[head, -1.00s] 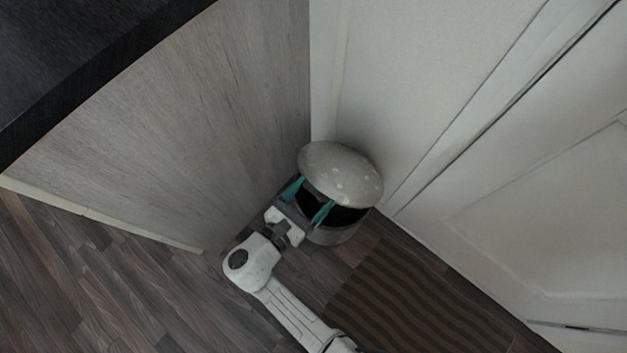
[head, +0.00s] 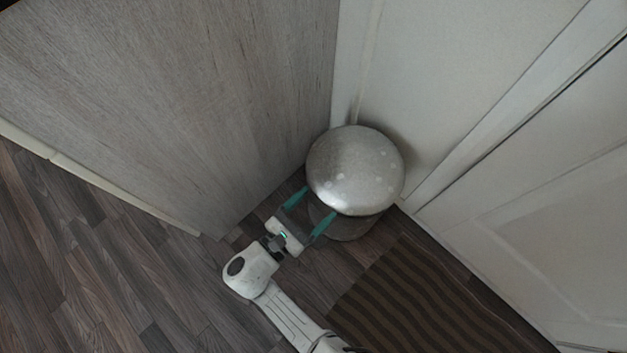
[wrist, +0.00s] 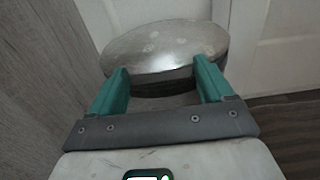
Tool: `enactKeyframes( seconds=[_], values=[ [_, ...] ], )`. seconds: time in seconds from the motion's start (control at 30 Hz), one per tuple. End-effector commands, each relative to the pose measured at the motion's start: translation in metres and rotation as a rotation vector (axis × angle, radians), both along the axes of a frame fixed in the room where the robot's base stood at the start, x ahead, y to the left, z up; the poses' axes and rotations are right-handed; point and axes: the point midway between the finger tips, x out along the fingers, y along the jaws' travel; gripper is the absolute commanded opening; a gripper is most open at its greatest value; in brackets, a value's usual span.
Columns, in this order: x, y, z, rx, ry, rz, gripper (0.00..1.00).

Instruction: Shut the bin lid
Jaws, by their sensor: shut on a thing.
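The bin lid (head: 355,170) is a round, domed, speckled grey-silver cover. It lies over the top of the round metal bin (head: 350,228), and no dark opening shows between them in the head view. In the wrist view the lid (wrist: 165,45) fills the space ahead, with a darker band under its front edge. My gripper (head: 316,204) is low at the bin's front left. Its two teal fingers stand wide apart at the lid's near edge, shut on it. Their exact contact is hard to see, and the bin's far side is hidden.
A wood-grain cabinet panel (head: 200,90) stands close on the left of the bin. A white wall and a panelled door (head: 560,190) are behind and right. A striped brown mat (head: 420,300) lies in front right. The plank floor (head: 110,270) is free at the left.

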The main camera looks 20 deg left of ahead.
Motion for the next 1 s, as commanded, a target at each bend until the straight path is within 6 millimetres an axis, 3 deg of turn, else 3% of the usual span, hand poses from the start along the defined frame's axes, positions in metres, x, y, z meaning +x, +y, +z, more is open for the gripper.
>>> enactKeyframes(
  seconds=[0.47,0.5,0.7,1.0],
  values=[
    [0.0011,-0.0009,-0.0047,0.000,0.004,-0.003,0.25],
    [0.0011,-0.0009,-0.0047,0.000,0.004,-0.003,0.81],
    [0.0009,-0.0004,-0.0040,0.001,0.002,-0.002,1.00],
    [-0.0027,0.0016,-0.0034,0.001,0.000,0.001,1.00]
  ],
)
